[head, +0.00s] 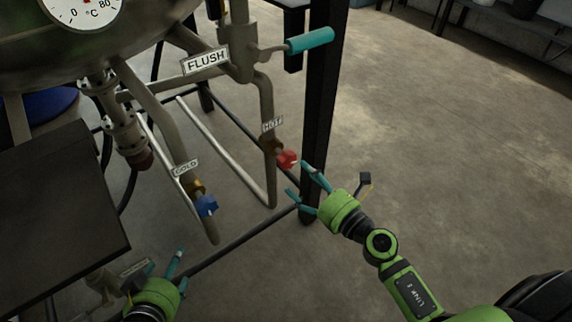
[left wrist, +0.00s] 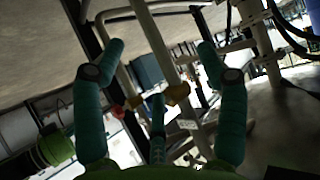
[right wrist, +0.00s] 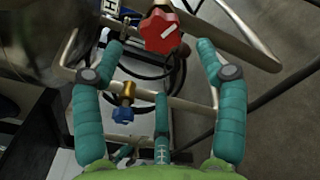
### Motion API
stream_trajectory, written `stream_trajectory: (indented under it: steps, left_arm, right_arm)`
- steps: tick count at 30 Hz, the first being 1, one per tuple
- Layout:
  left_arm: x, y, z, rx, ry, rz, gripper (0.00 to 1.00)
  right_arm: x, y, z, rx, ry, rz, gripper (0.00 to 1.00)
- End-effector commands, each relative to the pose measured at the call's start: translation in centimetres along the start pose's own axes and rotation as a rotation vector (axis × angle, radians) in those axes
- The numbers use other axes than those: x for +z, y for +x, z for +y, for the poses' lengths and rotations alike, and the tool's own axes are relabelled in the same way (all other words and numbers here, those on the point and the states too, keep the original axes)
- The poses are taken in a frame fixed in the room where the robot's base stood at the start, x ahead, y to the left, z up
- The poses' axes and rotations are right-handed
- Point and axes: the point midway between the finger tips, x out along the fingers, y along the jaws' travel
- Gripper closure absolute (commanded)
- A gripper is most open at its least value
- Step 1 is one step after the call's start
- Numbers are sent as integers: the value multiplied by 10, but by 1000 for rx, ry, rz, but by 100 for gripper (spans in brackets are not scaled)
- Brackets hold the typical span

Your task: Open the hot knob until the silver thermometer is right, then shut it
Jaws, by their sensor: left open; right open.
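The red hot knob (head: 287,159) sits on a pipe under the HOT label (head: 272,124) in the head view. It shows large in the right wrist view (right wrist: 160,31), with a white line on its face, beyond and between the fingertips. My right gripper (head: 303,183) is open and empty just right of and below the red knob, apart from it. My left gripper (head: 174,268) is open and empty at the lower left, below the blue knob. The silver thermometer (head: 88,8) is a white dial in °C at the top left; its upper part is cut off and I cannot read its needle.
The blue knob (head: 206,206) is under the COLD label (head: 185,167). A teal lever (head: 310,40) stands by the FLUSH label (head: 205,60). A black post (head: 318,110) rises behind the right gripper. A dark panel (head: 60,215) fills the left. Open floor (head: 450,140) lies at right.

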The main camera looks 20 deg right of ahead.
Motion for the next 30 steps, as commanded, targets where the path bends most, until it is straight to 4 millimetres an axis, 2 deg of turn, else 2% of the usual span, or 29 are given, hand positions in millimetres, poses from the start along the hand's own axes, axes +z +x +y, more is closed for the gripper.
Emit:
stream_trajectory:
  steps: [1,3,7,11,15,21,25,30]
  left_arm:
    - [-13,-4,1,1,3,60,27]
    - [-31,-13,2,2,5,121,27]
    - [-49,-24,3,3,6,181,27]
    - [-49,-26,2,2,5,171,27]
    - [-43,-25,1,0,3,141,27]
    - [-52,-25,3,4,6,188,27]
    - [-58,-26,4,6,8,217,27]
    - [-59,-26,5,6,8,225,27]
  right_arm:
    - [-1,3,-3,-4,-130,-12,27]
    - [4,6,-3,-14,-277,-21,27]
    - [9,9,-2,-27,-427,-31,27]
    - [12,19,-2,-30,-456,-34,27]
    - [13,41,-2,-30,-451,-34,27]
    - [12,68,-3,-30,-449,-31,27]
    - [12,77,-4,-30,-449,-30,27]
    - [12,79,-4,-30,-449,-28,27]
